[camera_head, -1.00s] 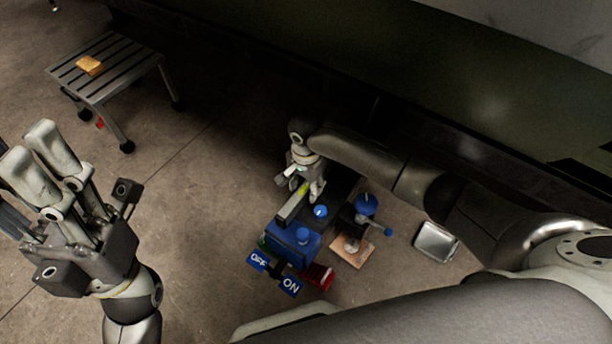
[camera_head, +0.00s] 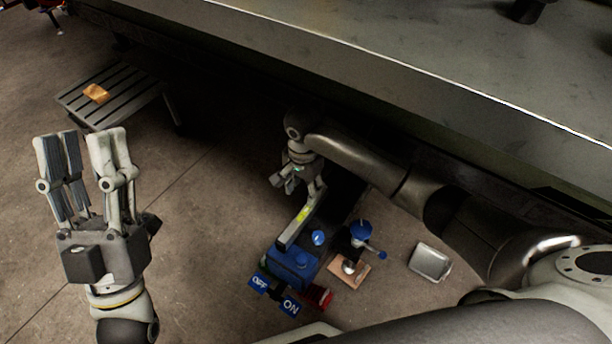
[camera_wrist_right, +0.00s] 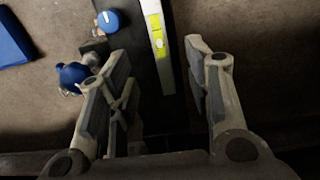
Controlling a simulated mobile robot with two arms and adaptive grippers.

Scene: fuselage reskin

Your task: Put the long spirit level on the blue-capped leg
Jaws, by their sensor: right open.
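The long spirit level (camera_head: 298,224) is a pale grey bar with a yellow-green vial, lying on a dark surface beside a blue box. It also shows in the right wrist view (camera_wrist_right: 158,45). My right gripper (camera_head: 297,187) is open at the level's far end. In its wrist view, the level's near part appears between the spread fingers (camera_wrist_right: 160,62), with gaps on both sides. A blue-capped post (camera_head: 360,232) stands right of the level. A separate blue round cap (camera_head: 318,237) sits closer to the level. I cannot tell which is the leg. My left gripper (camera_head: 82,165) is open and empty, far left.
A red item (camera_head: 319,296), a wooden board (camera_head: 350,271) and a metal tray (camera_head: 430,262) lie nearby. A slatted bench (camera_head: 120,95) stands left. A large grey surface overhangs the back.

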